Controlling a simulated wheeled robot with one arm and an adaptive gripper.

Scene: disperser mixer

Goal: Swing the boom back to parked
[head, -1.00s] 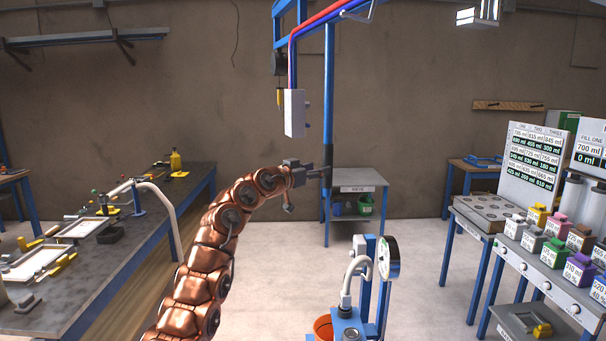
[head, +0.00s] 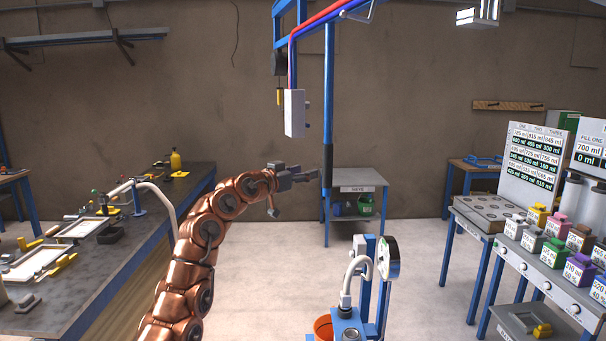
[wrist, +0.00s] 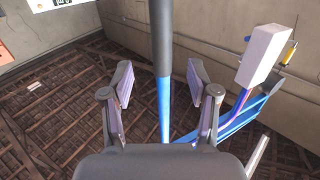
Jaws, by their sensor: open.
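The boom (head: 340,20) is a blue overhead beam at the top of the head view, with red and blue hoses along it. A vertical blue bar (head: 328,80) hangs from it, with a dark sleeve (head: 328,140) partway down. In the wrist view the bar (wrist: 165,110) runs upright between the spread fingers of my gripper (wrist: 160,84), with a visible gap on both sides. The dark sleeve (wrist: 162,30) is at the top of that view.
A white box (head: 294,113) hangs from the boom left of the bar. A grey table (head: 358,188) stands behind it. A workbench (head: 130,235) is at left, dispensers (head: 560,250) at right. A blue stand with a gauge (head: 388,258) is in front. Open floor lies between.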

